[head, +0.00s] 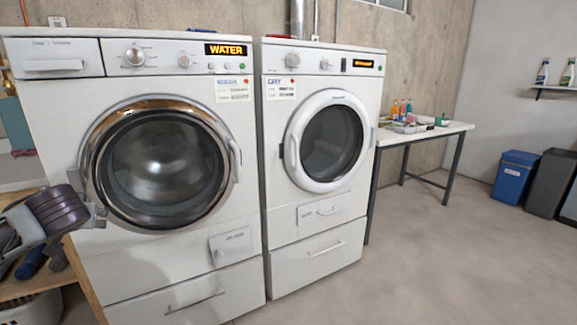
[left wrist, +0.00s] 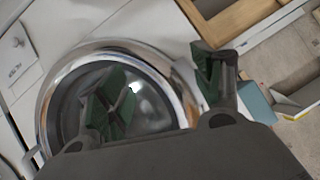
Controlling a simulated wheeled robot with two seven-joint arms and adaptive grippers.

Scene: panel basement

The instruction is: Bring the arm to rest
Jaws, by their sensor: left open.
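My left gripper (head: 90,208) is at the left edge of the head view, in front of the left washing machine (head: 180,255). In the left wrist view its two fingers (left wrist: 158,85) stand apart with nothing between them. Behind them is the washer's round chrome-rimmed door (left wrist: 70,70), which is closed. The gripper appears apart from the door, though the exact gap is hard to judge. My right gripper is in neither view.
A white dryer (head: 318,215) with a closed round door stands right of the washer. A side table (head: 455,128) holds bottles and a tray. A blue bin (head: 514,178) stands at the right wall. A wooden shelf (head: 85,280) is below my left arm. The floor at front right is clear.

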